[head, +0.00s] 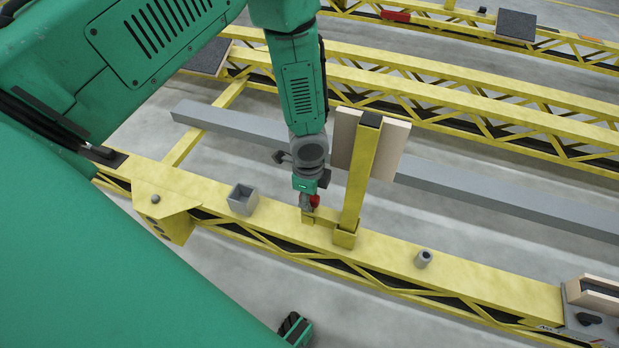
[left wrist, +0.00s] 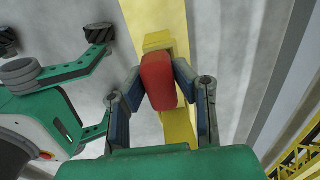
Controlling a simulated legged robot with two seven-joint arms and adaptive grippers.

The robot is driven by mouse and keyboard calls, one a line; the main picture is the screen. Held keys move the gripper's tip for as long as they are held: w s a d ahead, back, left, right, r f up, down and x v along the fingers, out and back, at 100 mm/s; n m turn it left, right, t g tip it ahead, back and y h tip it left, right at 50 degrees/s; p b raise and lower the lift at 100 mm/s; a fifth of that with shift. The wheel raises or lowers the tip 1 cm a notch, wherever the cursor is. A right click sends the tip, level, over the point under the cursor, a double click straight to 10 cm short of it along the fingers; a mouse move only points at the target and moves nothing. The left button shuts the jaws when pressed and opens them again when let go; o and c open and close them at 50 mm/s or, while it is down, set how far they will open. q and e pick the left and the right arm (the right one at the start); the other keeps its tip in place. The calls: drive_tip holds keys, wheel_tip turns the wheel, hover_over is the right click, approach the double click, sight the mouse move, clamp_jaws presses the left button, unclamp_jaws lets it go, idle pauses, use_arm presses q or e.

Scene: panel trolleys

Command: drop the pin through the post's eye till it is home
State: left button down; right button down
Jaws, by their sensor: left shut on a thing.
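The pin's red head (left wrist: 158,80) is between the two fingers of my left gripper (left wrist: 160,88), which is shut on it. In the head view my left gripper (head: 311,198) points down, with the red pin (head: 315,202) showing at its tip. The yellow post (head: 361,180) stands upright in a socket on the yellow beam, just right of my gripper. A low yellow bracket (head: 320,218) reaches from the post's foot to below the pin. The pin's shank and the eye are hidden, so I cannot tell how deep the pin sits.
On the yellow beam (head: 470,277) stand an open grey box (head: 242,198) to the left and a small grey tube (head: 423,258) to the right. Pale boards (head: 392,150) flank the post's upper part. A long grey bar (head: 480,188) lies behind.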

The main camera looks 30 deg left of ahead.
use_arm(q)
drive_tip(key=shift+f+b, duration=0.65)
drive_tip(key=shift+f, duration=0.75)
drive_tip(key=c, duration=1.2)
unclamp_jaws()
drive_tip(key=shift+r, duration=0.1)
wheel_tip(320, 180, up, 8)
drive_tip(key=p, duration=0.7)
drive_tip(key=shift+s+p, duration=0.1)
drive_tip(key=shift+p, duration=0.25)
